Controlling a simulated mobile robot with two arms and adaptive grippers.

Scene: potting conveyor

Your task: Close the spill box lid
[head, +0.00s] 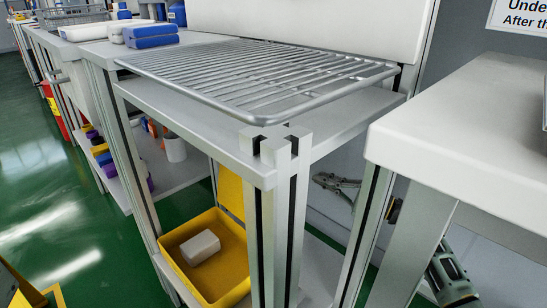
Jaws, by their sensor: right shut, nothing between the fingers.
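The spill box (229,268) is an open yellow tray on the lower shelf, below the rack, with a whitish block (200,247) inside. Its yellow lid (231,192) stands raised at the back, partly hidden by the bench's front post. My right gripper (318,181) is the small grey linkage to the right of that post, under the worktop. It points left and is shut and empty. It appears apart from the lid, though the post hides the space between. My left gripper is out of view.
The front post (280,215) stands between the box and my right gripper. A wire rack (260,78) lies on the worktop above. A white table (470,120) stands at right. Green floor (60,210) is open at left.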

